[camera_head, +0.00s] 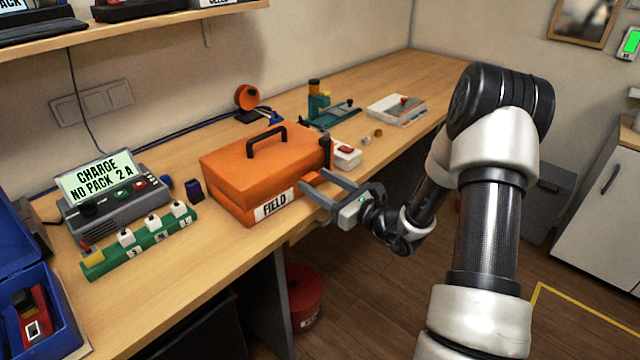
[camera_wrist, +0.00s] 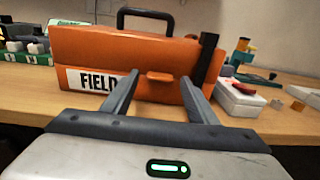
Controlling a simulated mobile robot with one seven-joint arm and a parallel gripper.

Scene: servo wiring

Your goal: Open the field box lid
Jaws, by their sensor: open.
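The field box (camera_head: 240,205) is an orange case on the bench with a white FIELD label and its lid (camera_head: 262,160) down. A black carry handle (camera_head: 266,140) stands on top of the lid. In the wrist view, the box (camera_wrist: 75,48) fills the upper middle, with a small orange tab (camera_wrist: 158,77) on its front face. A black upright strip (camera_wrist: 205,62) is at the box's right end. My gripper (camera_head: 320,182) is open and empty at the front of the box; in the wrist view its fingers (camera_wrist: 157,88) point at the front, one either side of the tab.
A white tray with a red item (camera_head: 346,155) stands right of the box. A charger (camera_head: 115,200) and a green strip with several plugs (camera_head: 140,243) are to the left. A blue case (camera_head: 40,275) is at the near left. A red bin (camera_head: 304,295) is under the bench.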

